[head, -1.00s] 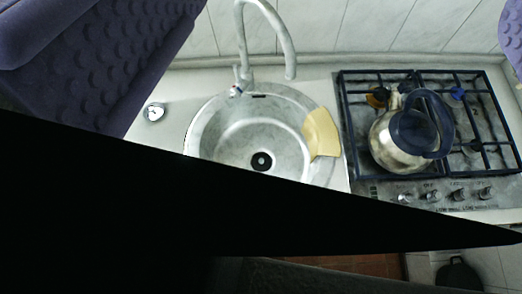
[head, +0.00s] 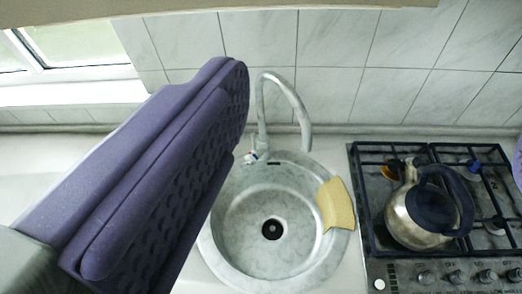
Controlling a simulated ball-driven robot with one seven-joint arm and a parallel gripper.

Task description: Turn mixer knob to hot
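The mixer tap (head: 262,115) is a grey curved spout behind the round sink (head: 232,215). Its small mixer knob (head: 252,157) sits low at the left of the tap base and shows small red and blue marks. My gripper (head: 380,125) is open and empty. Its large purple ridged finger fills the left of the view, with its edge close to the left of the tap in the picture. Only a sliver of the other finger shows at the right edge. Contact with the knob is not visible.
A yellow cloth (head: 336,204) hangs over the sink's right rim. A metal kettle (head: 415,218) with a dark handle stands on the gas hob (head: 377,270) at right. A tiled wall (head: 335,50) closes off the back. A window (head: 70,45) is at upper left.

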